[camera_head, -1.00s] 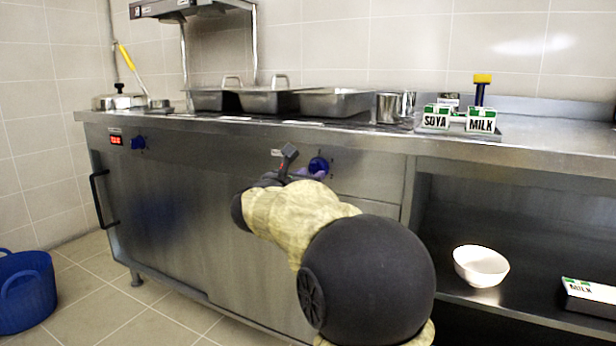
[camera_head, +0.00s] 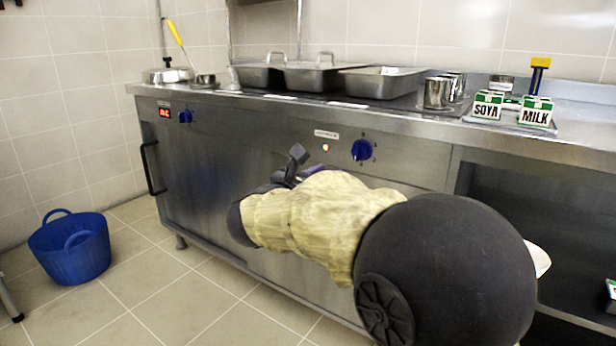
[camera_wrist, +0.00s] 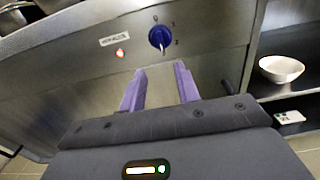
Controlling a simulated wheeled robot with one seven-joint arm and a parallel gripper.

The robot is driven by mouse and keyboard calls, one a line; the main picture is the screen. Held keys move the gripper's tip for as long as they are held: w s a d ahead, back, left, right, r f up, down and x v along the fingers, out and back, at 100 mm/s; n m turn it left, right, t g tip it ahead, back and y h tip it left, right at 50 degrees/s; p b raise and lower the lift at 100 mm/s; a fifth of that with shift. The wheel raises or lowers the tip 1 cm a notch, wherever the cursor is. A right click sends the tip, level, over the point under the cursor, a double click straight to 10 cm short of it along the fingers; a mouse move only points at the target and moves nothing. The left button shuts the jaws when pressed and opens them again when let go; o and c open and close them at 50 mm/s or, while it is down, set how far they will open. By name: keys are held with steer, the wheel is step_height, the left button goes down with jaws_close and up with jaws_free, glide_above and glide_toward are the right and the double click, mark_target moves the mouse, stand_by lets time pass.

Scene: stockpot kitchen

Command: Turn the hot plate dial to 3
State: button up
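The blue hot plate dial (camera_head: 362,150) is on the steel front panel, right of a small label and a lit orange-red lamp (camera_head: 326,147). In the wrist view the dial (camera_wrist: 160,38) shows fully, with marks around it; its pale pointer line appears to point downward, at a mark I cannot read. My gripper (camera_wrist: 161,78) has two purple fingers apart with nothing between them. The dial lies beyond the fingertips, apart from them. In the head view my gripper (camera_head: 308,172) is partly hidden by my wrist, left of and below the dial.
A second blue dial (camera_head: 185,116) sits beside a red display at the left. Metal pans (camera_head: 320,76), steel cups (camera_head: 437,92) and SOYA and MILK cartons (camera_head: 536,111) stand on the counter. A blue bucket (camera_head: 70,247) is on the floor. A white bowl (camera_wrist: 281,69) sits on the shelf.

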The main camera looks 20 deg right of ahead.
steer(key=p+v, duration=0.1)
steer(key=v, duration=0.5)
